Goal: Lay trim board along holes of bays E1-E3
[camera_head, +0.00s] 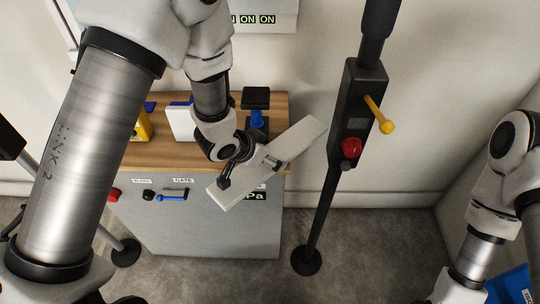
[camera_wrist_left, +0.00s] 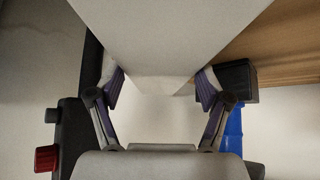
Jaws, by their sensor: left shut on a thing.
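The pale trim board (camera_head: 300,138) is held by my left gripper (camera_head: 250,169) in the head view. It slants from lower left to upper right, in front of the right end of a wooden-topped cabinet. In the left wrist view the fingers (camera_wrist_left: 158,90) are shut on both sides of the board (camera_wrist_left: 165,38), which runs out of the top of the picture. My right arm shows at the right edge of the head view, but its gripper is out of view. No holes or bay labels E1-E3 can be made out.
The grey cabinet (camera_head: 200,228) has a red knob (camera_head: 114,195) and a blue lever (camera_head: 173,195). On its wooden top (camera_head: 150,155) stand a yellow object (camera_head: 144,126) and a black-and-blue object (camera_head: 256,117). A dark post (camera_head: 322,200) with a yellow handle (camera_head: 378,114) stands right of the board.

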